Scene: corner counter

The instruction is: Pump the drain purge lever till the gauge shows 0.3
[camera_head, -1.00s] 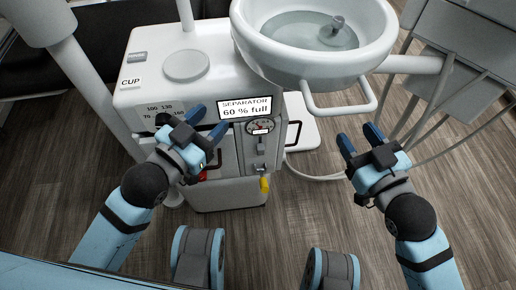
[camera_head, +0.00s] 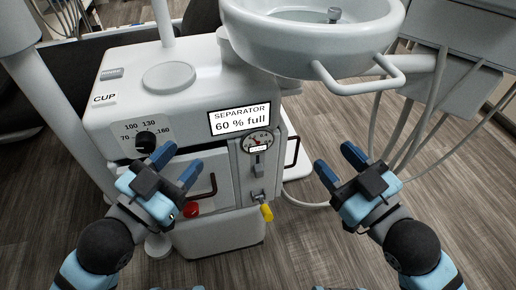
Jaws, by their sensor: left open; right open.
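The round gauge (camera_head: 257,142) is on the front of the white cabinet, just under the SEPARATOR 60 % full sign (camera_head: 240,120); its reading is too small to tell. Below it is a grey slider-like part (camera_head: 258,167). Lower down, a short lever with a yellow tip (camera_head: 266,212) sticks out, pointing down; I cannot tell which part is the purge lever. My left gripper (camera_head: 178,162) is open and empty, left of the gauge in front of the dial and drawer handle. My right gripper (camera_head: 338,163) is open and empty, right of the cabinet over the floor.
A white basin (camera_head: 310,50) with a rail (camera_head: 358,85) overhangs the cabinet's right side. Hoses (camera_head: 432,120) hang at right.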

